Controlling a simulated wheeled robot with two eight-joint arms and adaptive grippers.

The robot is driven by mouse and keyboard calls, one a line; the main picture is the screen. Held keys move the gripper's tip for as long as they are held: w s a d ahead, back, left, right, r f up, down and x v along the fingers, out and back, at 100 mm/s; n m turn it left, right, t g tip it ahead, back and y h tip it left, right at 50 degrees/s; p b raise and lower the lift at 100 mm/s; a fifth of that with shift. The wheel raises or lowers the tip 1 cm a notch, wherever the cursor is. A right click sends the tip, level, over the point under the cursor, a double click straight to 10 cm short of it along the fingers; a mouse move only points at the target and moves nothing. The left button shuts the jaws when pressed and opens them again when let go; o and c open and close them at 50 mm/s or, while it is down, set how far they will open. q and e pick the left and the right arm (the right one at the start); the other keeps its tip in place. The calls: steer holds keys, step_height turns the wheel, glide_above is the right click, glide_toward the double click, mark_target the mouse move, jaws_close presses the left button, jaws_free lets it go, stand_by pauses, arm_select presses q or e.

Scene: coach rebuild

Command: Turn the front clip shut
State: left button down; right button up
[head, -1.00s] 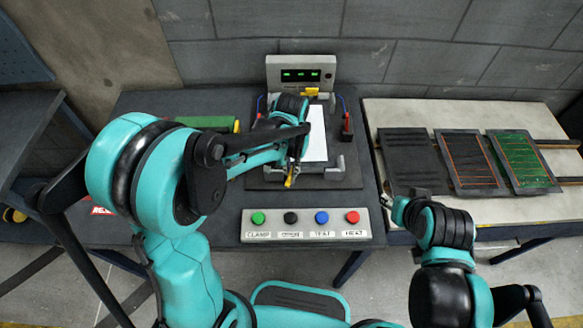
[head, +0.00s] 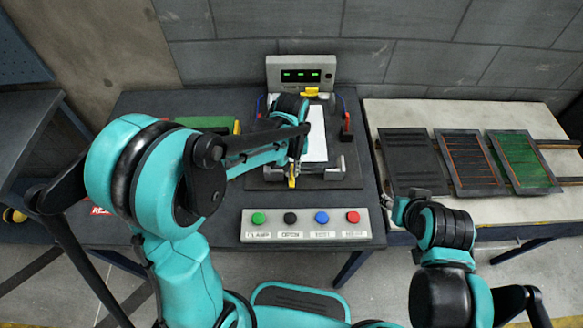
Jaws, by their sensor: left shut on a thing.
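The front clip (head: 292,182) is a small yellow piece at the near edge of the dark fixture plate (head: 262,184). My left gripper (head: 292,167) reaches over the fixture from the left and is shut on the front clip. Its fingers are small and partly hidden by my own arm. A second yellow clip (head: 311,93) sits at the far end of the fixture. A white panel (head: 317,138) lies between the two clips. My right gripper (head: 397,205) is at the right, beside the bench edge and away from the fixture; its jaws are too small to judge.
A button box with green, black, blue and red buttons (head: 352,217) stands in front of the fixture. A grey display unit (head: 301,76) stands behind it. Several dark framed panels (head: 467,160) lie on the pale right table. A red-handled part (head: 346,123) stands right of the fixture.

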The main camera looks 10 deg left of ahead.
mark_target(291, 171)
arm_select(q)
steer(key=c, duration=1.6)
jaws_free()
steer(key=shift+c, duration=0.2)
steer(key=shift+r, duration=4)
steer(key=s+a+r+m+t+b, duration=0.1)
steer(key=s+a+r+m+t, duration=0.1)
steer(key=s+a+t, duration=0.5)
steer(key=s+a, duration=0.1)
steer(key=s, duration=0.4)
